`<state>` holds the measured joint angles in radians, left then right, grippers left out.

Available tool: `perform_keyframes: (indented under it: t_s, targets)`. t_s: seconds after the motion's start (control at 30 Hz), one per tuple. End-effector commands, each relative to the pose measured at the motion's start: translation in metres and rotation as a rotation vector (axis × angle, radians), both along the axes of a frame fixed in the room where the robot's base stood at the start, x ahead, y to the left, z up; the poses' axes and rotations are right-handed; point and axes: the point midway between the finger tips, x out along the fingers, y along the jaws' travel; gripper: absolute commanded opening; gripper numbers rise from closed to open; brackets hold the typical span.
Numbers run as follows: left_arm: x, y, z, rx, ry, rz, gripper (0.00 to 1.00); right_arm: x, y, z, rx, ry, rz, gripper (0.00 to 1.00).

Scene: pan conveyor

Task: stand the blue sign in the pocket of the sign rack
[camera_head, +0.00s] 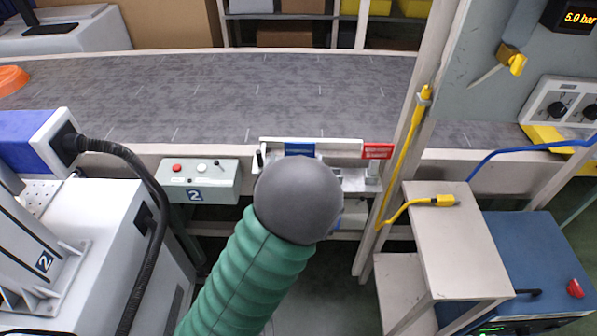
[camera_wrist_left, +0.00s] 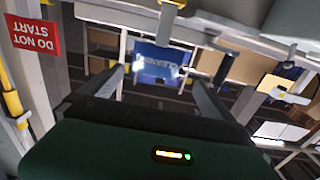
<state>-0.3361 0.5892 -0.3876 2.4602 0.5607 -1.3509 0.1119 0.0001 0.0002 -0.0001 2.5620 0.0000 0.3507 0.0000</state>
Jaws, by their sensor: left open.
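The blue sign (camera_head: 299,149) shows in the head view just behind the grey ball of my left arm, at the conveyor's near rail. In the left wrist view the blue sign (camera_wrist_left: 160,62) appears upside down, between and beyond the open fingers of my left gripper (camera_wrist_left: 157,78). One edge of it meets a pale metal bracket (camera_wrist_left: 168,20); I cannot tell whether it is seated in a pocket. The metal sign rack (camera_head: 356,182) is partly hidden by my arm. A red sign (camera_head: 377,151) stands at its right end. My right gripper is out of view.
A control box (camera_head: 198,182) with buttons sits left of the rack. A post (camera_head: 402,150) with a yellow cable rises on the right. A stepped stand (camera_head: 450,240) and blue cabinet (camera_head: 535,255) are at right.

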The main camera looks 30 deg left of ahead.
Motion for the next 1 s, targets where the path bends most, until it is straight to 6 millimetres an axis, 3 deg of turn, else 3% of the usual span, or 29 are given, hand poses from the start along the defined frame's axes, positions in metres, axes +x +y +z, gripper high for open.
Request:
perform_keyframes:
  t_s: [0.4, 0.67, 1.0]
  targets:
    - [0.053, 0.028, 0.008, 0.001, -0.001, 0.001, 1.0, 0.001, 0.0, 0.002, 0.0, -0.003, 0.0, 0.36]
    - [0.058, 0.03, 0.009, 0.0, -0.001, 0.0, 1.0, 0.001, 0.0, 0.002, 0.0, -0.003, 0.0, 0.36]
    - [0.058, 0.03, 0.009, -0.001, -0.001, -0.001, 0.56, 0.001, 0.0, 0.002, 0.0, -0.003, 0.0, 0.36]
